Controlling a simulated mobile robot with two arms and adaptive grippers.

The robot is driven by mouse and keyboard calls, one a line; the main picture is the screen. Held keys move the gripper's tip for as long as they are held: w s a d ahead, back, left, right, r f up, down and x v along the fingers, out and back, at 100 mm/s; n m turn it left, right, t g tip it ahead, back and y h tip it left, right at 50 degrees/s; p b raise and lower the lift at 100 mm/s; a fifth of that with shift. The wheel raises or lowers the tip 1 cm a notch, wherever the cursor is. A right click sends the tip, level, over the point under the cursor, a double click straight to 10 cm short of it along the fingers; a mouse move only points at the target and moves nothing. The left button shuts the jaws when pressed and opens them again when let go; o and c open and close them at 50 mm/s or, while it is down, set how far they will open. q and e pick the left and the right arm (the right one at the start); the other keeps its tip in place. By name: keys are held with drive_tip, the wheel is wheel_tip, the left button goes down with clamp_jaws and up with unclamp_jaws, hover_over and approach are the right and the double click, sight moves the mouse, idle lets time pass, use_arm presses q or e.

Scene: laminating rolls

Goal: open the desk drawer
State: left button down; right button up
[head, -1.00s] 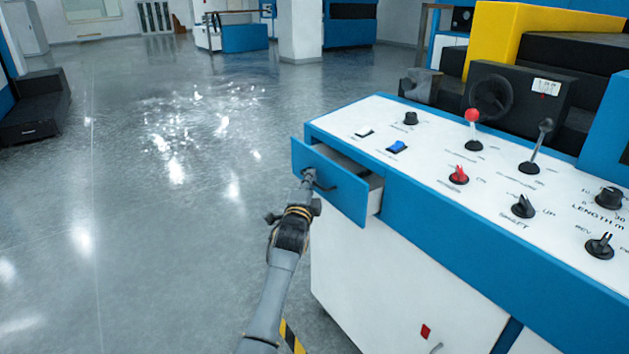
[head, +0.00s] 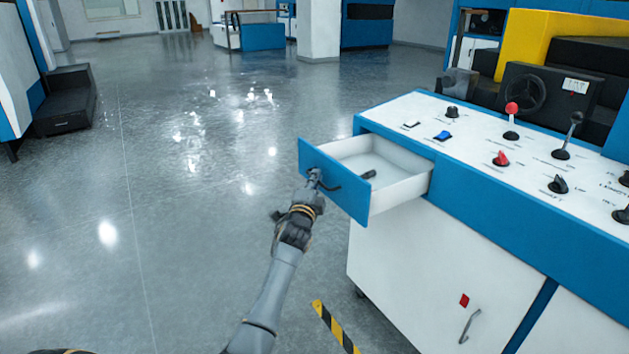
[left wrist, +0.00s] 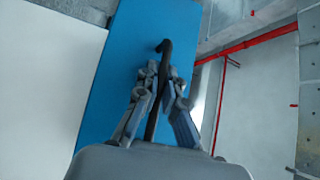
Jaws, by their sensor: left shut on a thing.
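The desk drawer (head: 392,188) has a blue front and white inside walls, and it stands well out of the white and blue desk. A small dark object (head: 369,174) lies inside it. My left gripper (head: 315,178) is at the drawer front, shut on its black handle (head: 329,186). In the left wrist view the gripper's fingers (left wrist: 163,92) close around the dark handle bar (left wrist: 165,47) in front of the blue drawer front (left wrist: 130,60). My right gripper is not in view.
The desk top (head: 480,140) carries knobs, switches and levers, with a red-topped lever (head: 511,108) among them. Below are white cabinet doors (head: 430,270) with a metal handle. A yellow-black stripe (head: 334,326) marks the floor. Open floor (head: 170,220) lies to the left.

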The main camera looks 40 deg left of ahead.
use_arm(q)
drive_tip(key=shift+w+f, duration=0.1)
drive_tip(key=c, duration=1.7)
unclamp_jaws()
drive_tip(key=v, duration=1.2)
drive_tip(key=shift+f, duration=0.1)
